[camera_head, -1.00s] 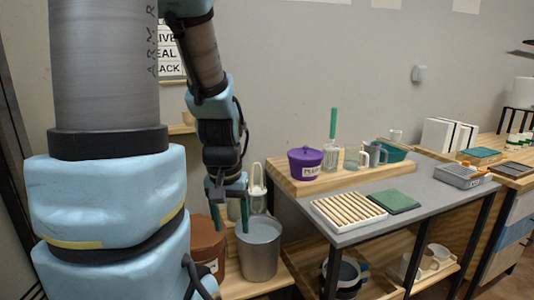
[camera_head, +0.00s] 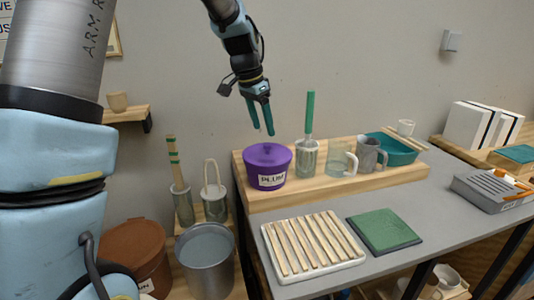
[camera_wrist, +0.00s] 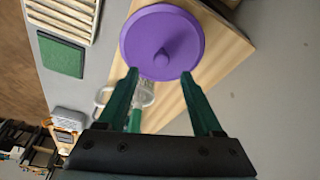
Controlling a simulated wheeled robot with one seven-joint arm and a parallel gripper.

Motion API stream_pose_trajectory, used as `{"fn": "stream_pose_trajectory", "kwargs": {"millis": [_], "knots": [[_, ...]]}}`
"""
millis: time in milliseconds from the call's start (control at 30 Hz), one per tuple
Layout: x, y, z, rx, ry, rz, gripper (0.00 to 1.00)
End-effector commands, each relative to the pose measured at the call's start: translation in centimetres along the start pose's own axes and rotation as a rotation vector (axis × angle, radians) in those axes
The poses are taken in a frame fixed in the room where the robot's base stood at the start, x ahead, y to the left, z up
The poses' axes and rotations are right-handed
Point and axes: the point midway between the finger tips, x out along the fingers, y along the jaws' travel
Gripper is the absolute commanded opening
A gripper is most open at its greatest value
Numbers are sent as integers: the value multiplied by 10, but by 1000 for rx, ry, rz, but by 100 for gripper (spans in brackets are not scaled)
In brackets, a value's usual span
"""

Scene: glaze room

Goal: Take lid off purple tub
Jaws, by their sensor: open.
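The purple tub (camera_head: 268,180) stands upright on the raised wooden shelf, its front label reading PLUM. Its purple lid (camera_head: 267,155) with a small round knob sits on top. In the wrist view the lid (camera_wrist: 150,38) is seen from above, the knob near its middle. My gripper (camera_head: 262,133) is open and empty, a little above the lid and apart from it. In the wrist view its green fingers (camera_wrist: 160,75) point at the lid's near edge, one to each side of the knob. The tub's body is hidden under the lid there.
On the wooden shelf (camera_head: 222,200) right of the tub stand a glass jar with a green-handled tool (camera_head: 308,150), a glass mug (camera_head: 340,160), a grey mug (camera_head: 370,154) and a teal bin (camera_head: 402,148). A slatted rack (camera_head: 312,246) and green tile (camera_head: 382,230) lie in front.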

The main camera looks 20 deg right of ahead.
Motion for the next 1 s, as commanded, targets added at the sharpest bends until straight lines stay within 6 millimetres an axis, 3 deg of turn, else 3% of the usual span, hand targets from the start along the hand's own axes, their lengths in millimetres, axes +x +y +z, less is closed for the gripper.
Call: {"fn": "stream_pose_trajectory", "kwargs": {"millis": [233,500,800,1000], "knots": [[18,-1,1,-3,-2,2,67],[55,-4,1,-3,-1,0,67],[62,-4,2,-4,0,-1,67],[62,-4,2,-4,0,-1,46]]}}
